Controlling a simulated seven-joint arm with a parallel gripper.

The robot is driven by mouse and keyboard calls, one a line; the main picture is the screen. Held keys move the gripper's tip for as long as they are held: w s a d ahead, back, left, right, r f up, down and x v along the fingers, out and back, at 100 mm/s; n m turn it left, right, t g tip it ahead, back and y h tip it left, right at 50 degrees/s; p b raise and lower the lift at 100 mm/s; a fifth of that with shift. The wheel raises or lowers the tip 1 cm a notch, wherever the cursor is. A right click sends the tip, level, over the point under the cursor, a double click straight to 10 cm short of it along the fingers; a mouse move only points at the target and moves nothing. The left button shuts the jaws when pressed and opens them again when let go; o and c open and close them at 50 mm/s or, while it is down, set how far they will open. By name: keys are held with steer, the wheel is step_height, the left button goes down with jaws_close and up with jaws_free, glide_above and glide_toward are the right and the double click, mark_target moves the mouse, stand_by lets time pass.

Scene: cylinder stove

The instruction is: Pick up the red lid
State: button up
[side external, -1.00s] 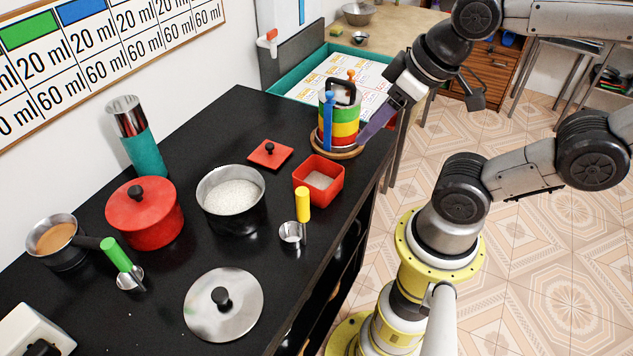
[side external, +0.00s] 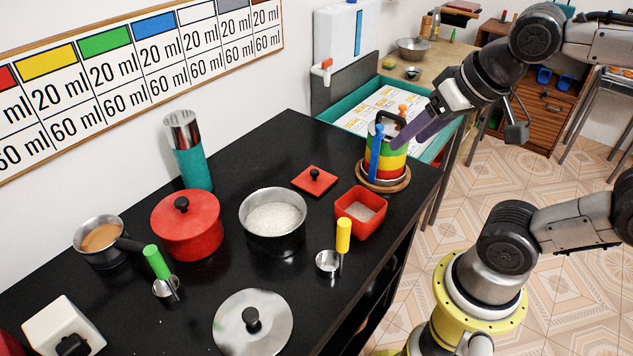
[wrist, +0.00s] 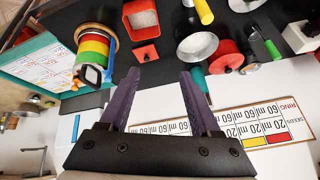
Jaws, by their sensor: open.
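A small square red lid with a black knob (side external: 315,180) lies flat on the black counter, between the rice pot and the striped stack. It also shows in the wrist view (wrist: 146,52), just above the gap between my fingertips. A second red lid, round with a black knob (side external: 185,208), sits on the red pot (side external: 190,240). My gripper (side external: 408,143) has purple fingers, spread apart and empty. It is in the air beside the striped stack, right of and apart from the square lid. Both fingers also show in the wrist view (wrist: 160,76).
The red-yellow-green stack (side external: 393,162) stands on a round wooden base close by my fingers. A square red bowl (side external: 360,212), a metal pot of white grains (side external: 273,222) and a yellow-handled scoop (side external: 330,262) surround the lid. A silver lid (side external: 252,325) lies nearer.

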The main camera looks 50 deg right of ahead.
steer(key=w+d+r+m+h, duration=0.1)
steer(key=w+d+r+m, duration=0.15)
steer(key=w+m, duration=0.45)
steer(key=m+g+h, duration=0.1)
steer(key=m+g, duration=0.1)
steer(key=g, duration=0.3)
glide_above(315, 171)
steer(key=a, duration=0.2)
steer(key=f, duration=2.3)
steer(key=shift+s+d+f, duration=0.2)
steer(key=shift+s+f, duration=0.05)
steer(key=shift+f, duration=0.15)
steer(key=shift+x, duration=3.05)
steer(key=shift+s+a, duration=0.15)
jaws_close()
